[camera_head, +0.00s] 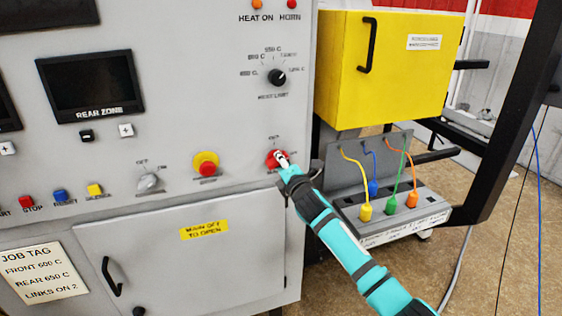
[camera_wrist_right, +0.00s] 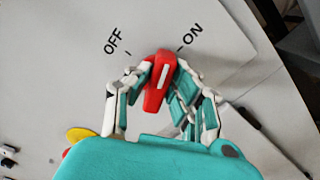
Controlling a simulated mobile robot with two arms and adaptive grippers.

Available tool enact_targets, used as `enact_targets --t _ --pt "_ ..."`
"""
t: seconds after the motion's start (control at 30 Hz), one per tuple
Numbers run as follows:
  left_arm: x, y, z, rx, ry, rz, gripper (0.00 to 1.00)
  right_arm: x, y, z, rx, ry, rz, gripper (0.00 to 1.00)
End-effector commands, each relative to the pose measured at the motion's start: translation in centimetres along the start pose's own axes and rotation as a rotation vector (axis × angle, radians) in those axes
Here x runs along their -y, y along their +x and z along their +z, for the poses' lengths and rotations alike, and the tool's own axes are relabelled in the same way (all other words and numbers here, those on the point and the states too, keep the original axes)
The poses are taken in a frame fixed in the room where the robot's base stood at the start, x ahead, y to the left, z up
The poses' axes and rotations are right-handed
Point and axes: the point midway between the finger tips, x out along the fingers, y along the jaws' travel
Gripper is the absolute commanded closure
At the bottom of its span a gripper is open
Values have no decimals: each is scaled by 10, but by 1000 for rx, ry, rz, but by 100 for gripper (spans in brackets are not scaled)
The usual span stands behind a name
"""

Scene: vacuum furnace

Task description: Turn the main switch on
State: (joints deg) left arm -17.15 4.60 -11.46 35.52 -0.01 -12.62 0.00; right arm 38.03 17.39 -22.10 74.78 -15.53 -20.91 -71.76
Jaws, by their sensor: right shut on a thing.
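The main switch is a red rotary handle (camera_head: 273,157) on the lower right of the grey panel. In the right wrist view the red handle (camera_wrist_right: 158,84) has a white stripe and stands between the OFF mark on the left and the ON mark on the right. Its upper end lies between the two marks, and I cannot tell that it lines up with either. My right gripper (camera_head: 284,164) is shut on the handle, with fingers (camera_wrist_right: 160,92) on both sides of it. The fingers hide part of the switch. My left gripper is not in view.
A yellow and red button (camera_head: 206,164) and a grey knob (camera_head: 149,183) are left of the switch. Below is a closed cabinet door (camera_head: 180,265). Right of my arm are a yellow box (camera_head: 385,85) and a link board with coloured plugs (camera_head: 410,218).

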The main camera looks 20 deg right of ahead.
Motion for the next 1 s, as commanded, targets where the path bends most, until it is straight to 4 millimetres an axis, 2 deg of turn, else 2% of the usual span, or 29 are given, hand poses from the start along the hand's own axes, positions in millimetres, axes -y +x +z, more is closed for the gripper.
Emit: enact_targets --t 0.2,0.5,1.0 --pt "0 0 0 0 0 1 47 3 0 -1 -1 181 -3 100" --pt "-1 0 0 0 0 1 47 5 0 -2 -1 351 -4 100" --pt "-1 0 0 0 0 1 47 5 0 -2 0 423 -4 100"
